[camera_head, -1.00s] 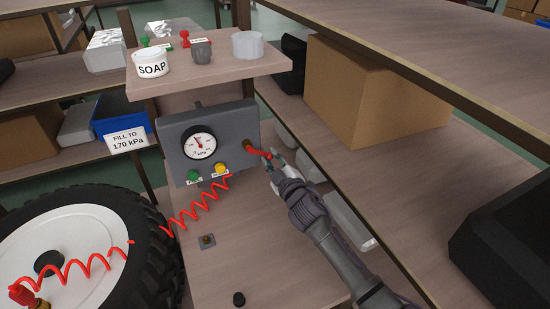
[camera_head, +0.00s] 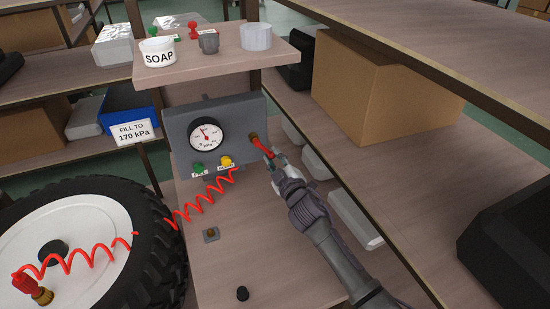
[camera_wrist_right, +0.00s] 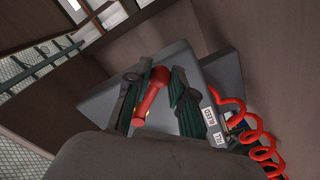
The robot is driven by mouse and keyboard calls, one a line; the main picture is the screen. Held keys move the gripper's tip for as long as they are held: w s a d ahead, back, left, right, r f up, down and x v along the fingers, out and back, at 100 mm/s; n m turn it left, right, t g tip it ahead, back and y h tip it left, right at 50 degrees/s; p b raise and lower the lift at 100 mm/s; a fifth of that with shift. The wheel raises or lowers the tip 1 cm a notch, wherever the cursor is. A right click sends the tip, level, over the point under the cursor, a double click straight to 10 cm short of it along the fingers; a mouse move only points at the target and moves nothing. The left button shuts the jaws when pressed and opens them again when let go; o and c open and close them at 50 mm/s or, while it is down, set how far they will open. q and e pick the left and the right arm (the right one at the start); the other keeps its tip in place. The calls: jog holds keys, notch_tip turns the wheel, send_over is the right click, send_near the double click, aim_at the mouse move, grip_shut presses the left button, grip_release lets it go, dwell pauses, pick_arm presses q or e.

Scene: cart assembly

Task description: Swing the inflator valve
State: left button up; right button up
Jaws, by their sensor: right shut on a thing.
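The inflator panel (camera_head: 180,146) is a grey box with a round gauge (camera_head: 207,137), a green button (camera_head: 198,168) and a yellow button (camera_head: 226,161). The red valve lever (camera_head: 262,146) sticks out from a brass pivot at the panel's right side and slopes down to the right. My right gripper (camera_head: 272,157) is shut on the lever's outer end. In the right wrist view the red lever (camera_wrist_right: 153,98) lies between the two dark fingers (camera_wrist_right: 158,103). The gauge needle points up and slightly left. My left gripper is not in view.
A shelf (camera_head: 220,64) above the panel holds a SOAP tub (camera_head: 159,52) and cups. A tyred wheel (camera_head: 158,240) stands at left, with a red coiled hose (camera_head: 200,203). A cardboard box (camera_head: 385,95) sits on the right rack.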

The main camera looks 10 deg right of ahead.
jog(key=shift+s+a+f+b, duration=0.15)
jog(key=shift+a+f+b, duration=0.35)
jog(key=shift+a, duration=0.5)
